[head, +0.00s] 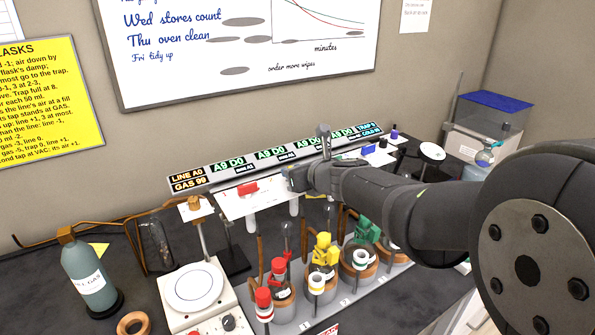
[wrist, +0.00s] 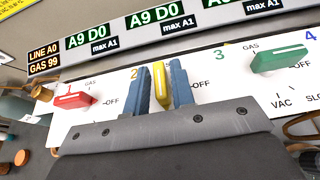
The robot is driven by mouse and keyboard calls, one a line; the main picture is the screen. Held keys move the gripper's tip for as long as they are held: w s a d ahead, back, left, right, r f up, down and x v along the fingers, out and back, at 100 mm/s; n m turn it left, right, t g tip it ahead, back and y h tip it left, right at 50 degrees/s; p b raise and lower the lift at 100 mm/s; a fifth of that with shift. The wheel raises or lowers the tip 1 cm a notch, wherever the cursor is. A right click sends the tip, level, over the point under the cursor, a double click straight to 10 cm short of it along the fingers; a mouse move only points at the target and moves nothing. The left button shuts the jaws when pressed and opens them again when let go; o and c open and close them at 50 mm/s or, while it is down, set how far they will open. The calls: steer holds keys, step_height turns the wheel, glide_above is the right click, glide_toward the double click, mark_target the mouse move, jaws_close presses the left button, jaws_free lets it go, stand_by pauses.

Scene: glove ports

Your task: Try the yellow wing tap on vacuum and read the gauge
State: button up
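The yellow wing tap (wrist: 160,86), at the place marked 2 on the white panel, stands between the two blue fingers of my gripper (wrist: 161,88) in the wrist view. Its wing points upward in the picture. The fingers lie close on both sides of it; whether they press on it I cannot tell. In the head view my gripper (head: 300,181) and arm cover the yellow tap. The gauge strip (head: 270,160) above the panel reads LINE A0 and GAS 99 at its left end. The display (wrist: 152,18) above the yellow tap reads A9 D0, max A1.
The red tap (wrist: 73,101) lies crosswise at the left, and the green tap (wrist: 276,60) at the right; both are near my fingers. Below the panel stand flasks with red, yellow and green clips (head: 322,249). A gas bottle (head: 90,275) and hotplate (head: 195,287) stand left.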

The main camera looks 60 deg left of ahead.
jaws_close()
steer(key=shift+n+g, duration=0.3)
steer(key=shift+g, duration=0.1)
steer(key=n+g, duration=0.1)
steer(key=g, duration=0.1)
steer(key=n+g+h, duration=0.1)
steer(key=n, duration=0.1)
steer(key=n+g, duration=0.2)
steer(key=shift+w+g+h, duration=0.3)
steer(key=n+g+h, duration=0.4)
steer(key=n, duration=0.1)
steer(key=shift+w+a+n+g, duration=0.1)
steer(key=shift+a+n+g, duration=0.1)
steer(key=shift+n+g, duration=0.15)
steer(key=shift+n+g+h, duration=0.95)
steer(key=shift+n+h, duration=0.8)
steer(key=shift+h, duration=0.25)
